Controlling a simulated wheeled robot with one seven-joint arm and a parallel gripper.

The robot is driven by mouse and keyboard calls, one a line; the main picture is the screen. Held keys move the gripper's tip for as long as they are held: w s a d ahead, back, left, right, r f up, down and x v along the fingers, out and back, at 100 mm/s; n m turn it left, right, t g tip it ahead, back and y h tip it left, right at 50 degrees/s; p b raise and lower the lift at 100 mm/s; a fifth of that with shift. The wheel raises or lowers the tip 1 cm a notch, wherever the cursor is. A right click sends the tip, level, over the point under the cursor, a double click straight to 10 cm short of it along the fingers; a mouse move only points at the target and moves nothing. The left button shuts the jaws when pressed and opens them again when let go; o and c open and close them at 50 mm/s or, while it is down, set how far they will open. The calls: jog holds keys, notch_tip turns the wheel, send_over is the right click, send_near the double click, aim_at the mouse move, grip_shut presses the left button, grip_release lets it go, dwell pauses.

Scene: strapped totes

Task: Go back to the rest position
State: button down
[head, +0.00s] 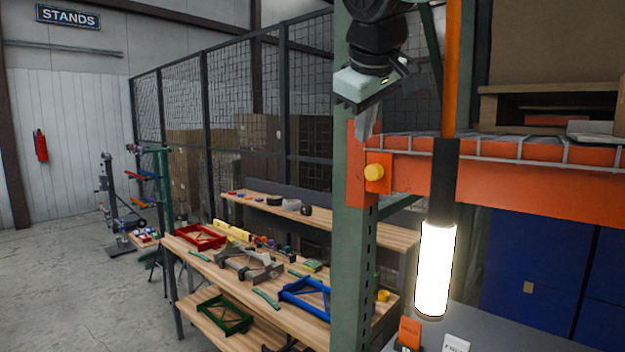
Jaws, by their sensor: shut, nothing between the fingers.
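My gripper (366,124) hangs at the top right of centre in the head view, pointing down. Its fingers are together with nothing visible between them. It is in front of the green rack upright (355,225), above and slightly left of a yellow round knob (374,172). I cannot tell whether it touches the upright. The upper part of my arm is cut off by the top edge.
A lit tube lamp (435,270) hangs on an orange cord to the right. An orange rack beam (500,180) crosses the right side. An orange card (410,332) stands on the grey surface below. A wooden workbench (225,283) holds coloured frames. Open floor lies left.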

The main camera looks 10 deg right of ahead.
jog(key=s+a+f+n+g+y+b, duration=0.1)
jog(key=s+a+f+g+b, duration=0.15)
jog(key=s+f, duration=0.6)
jog(key=s+a+f+g+y+b, duration=0.15)
jog(key=s+a+f, duration=0.25)
jog(key=f, duration=0.9)
jog(key=s+a+f+n+g+b, duration=0.1)
jog(key=s+a+f+b, duration=0.2)
jog(key=s+f, duration=0.55)
jog(key=s+d+f+g+b, duration=0.1)
jog(key=s+d+f+g, duration=0.1)
jog(key=s+f, duration=0.5)
notch_tip(320, 180, down, 5)
jog(key=shift+s+d+r, duration=0.2)
jog(key=shift+s+d, duration=0.05)
jog(key=shift+s, duration=0.1)
